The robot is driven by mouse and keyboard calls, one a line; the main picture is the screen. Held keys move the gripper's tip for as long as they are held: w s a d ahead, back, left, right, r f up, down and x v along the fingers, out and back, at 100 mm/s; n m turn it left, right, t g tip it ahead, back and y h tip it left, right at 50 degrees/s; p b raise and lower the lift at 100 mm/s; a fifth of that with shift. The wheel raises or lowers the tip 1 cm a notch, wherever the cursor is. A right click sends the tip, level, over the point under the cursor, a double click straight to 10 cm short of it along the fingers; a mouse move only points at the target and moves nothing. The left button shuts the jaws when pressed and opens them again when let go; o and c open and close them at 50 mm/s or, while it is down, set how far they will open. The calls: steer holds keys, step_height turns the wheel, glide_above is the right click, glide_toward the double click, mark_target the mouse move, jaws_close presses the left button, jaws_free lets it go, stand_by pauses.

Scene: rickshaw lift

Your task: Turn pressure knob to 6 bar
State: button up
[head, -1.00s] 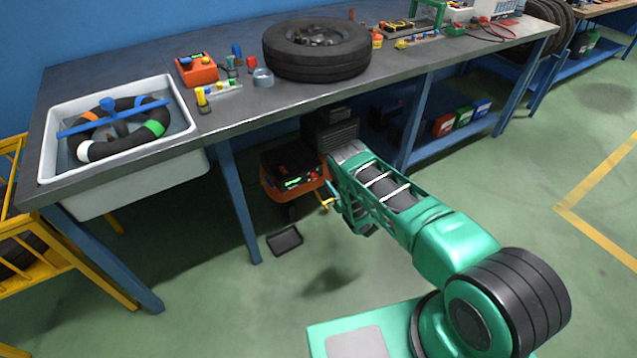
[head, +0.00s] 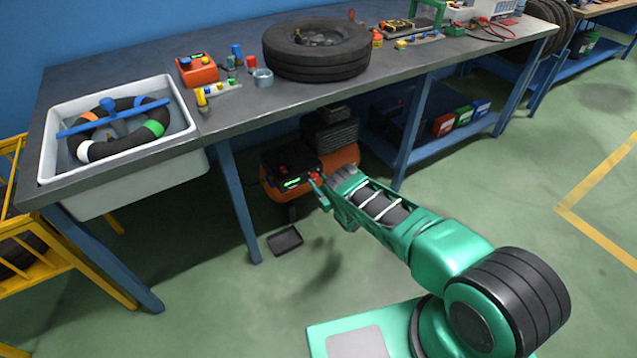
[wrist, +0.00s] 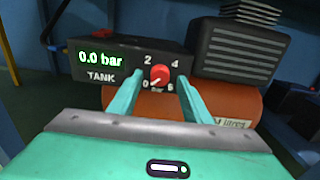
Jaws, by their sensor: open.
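The red pressure knob (wrist: 160,75) sits on the front of a black control box (wrist: 118,58), with marks 0, 2, 4 and 6 around it. Its white pointer line points down and left, toward the 0. The green display (wrist: 98,58) reads 0.0 bar, above the word TANK. My gripper (wrist: 160,84) is open, with one green finger on each side of the knob; I cannot tell whether they touch it. In the head view my gripper (head: 318,181) is at the right end of the box (head: 290,168), under the workbench.
The orange compressor tank (head: 345,158) carries the box and a black ribbed motor (head: 330,132). The workbench (head: 225,118) is above, with a blue leg (head: 238,195) to the left. A black tray (head: 285,241) lies on the floor.

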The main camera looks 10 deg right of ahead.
steer(key=shift+w+a, duration=0.15)
steer(key=shift+w, duration=0.35)
steer(key=c, duration=1)
steer(key=shift+c, duration=0.2)
steer(key=shift+m, duration=0.3)
